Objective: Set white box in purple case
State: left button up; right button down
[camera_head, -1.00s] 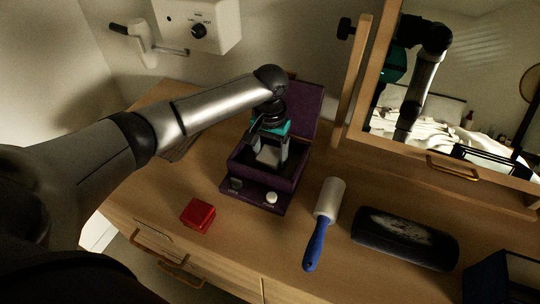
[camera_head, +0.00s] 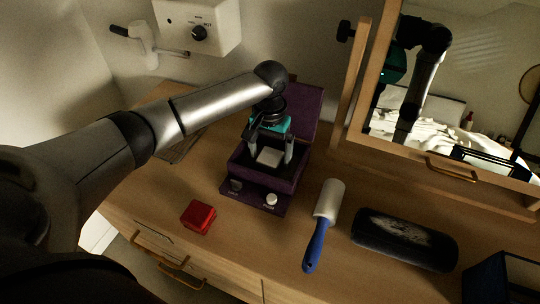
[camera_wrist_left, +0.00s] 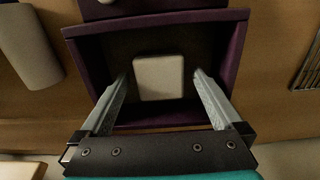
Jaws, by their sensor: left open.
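The purple case (camera_head: 284,184) stands on the dresser with its lid (camera_head: 304,106) raised at the back. The white box (camera_head: 269,157) lies inside the case. In the left wrist view the white box (camera_wrist_left: 159,77) rests on the dark floor of the purple case (camera_wrist_left: 235,45), near its middle. My left gripper (camera_head: 270,158) reaches down over the case. Its fingers are spread wide, one on each side of the white box, with clear gaps to it in the left wrist view (camera_wrist_left: 160,82). The right gripper does not show.
A red box (camera_head: 198,216) sits left of the case. A lint roller with a blue handle (camera_head: 316,242) and a dark glasses case (camera_head: 405,239) lie to the right. A mirror in a wooden frame (camera_head: 352,90) stands behind. A white wall unit (camera_head: 198,24) hangs at the back.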

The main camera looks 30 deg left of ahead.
aim_at(270, 156)
pick_arm(q)
notch_tip(270, 156, up, 11)
jog(key=p, duration=0.2)
